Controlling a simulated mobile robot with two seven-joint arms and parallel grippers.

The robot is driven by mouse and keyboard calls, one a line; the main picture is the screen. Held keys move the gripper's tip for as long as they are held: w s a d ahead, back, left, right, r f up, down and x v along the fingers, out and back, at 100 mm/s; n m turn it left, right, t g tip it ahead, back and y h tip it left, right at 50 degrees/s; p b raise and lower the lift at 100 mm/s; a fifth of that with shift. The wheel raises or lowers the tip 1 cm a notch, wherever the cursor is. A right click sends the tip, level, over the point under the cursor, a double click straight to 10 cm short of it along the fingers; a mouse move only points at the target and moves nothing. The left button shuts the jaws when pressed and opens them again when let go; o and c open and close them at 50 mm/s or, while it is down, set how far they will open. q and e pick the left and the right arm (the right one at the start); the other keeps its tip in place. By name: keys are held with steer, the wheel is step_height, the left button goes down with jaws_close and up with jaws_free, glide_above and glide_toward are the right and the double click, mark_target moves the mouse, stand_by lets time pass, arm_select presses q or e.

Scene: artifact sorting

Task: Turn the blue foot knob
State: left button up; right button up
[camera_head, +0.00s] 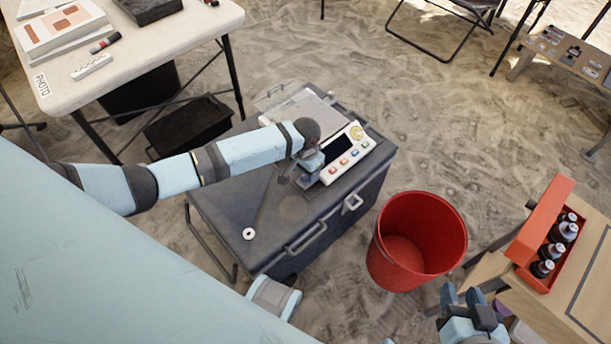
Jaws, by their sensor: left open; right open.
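A white control device (349,150) with a dark screen, a gold dial (356,132) and a row of small coloured knobs lies on a dark grey case (225,205). A small blue knob (366,144) is at the right end of the row; I cannot tell if this is the foot knob. My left gripper (303,180) is open at the device's left end, low over the case. It partly hides that end, and I cannot tell whether it touches anything. My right gripper (463,294) is open and empty at the lower right, away from the device.
A red bucket (416,240) stands on sand right of the case. An orange bottle crate (542,225) is on a wooden table (545,315) at right. A white ring (249,234) lies on the case. A white table (150,45) is at upper left.

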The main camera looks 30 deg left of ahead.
arm_select(q)
steer(key=shift+f, duration=0.9)
arm_select(e)
steer(key=shift+w+a+r+t+y, duration=0.2)
steer(key=shift+w+r, duration=0.1)
steer(key=shift+r, duration=0.3)
steer(key=shift+w+a+r+t+y, duration=0.1)
steer(key=shift+w+a+r+t, duration=0.15)
steer(key=shift+r, duration=0.3)
arm_select(q)
steer(key=shift+c, duration=0.2)
arm_select(e)
steer(key=shift+f, duration=0.1)
arm_select(q)
steer(key=c, duration=0.7)
steer(key=shift+c, duration=1)
arm_select(e)
steer(key=shift+d, duration=0.1)
arm_select(q)
steer(key=shift+r, duration=0.1)
arm_select(e)
steer(key=shift+d, duration=0.1)
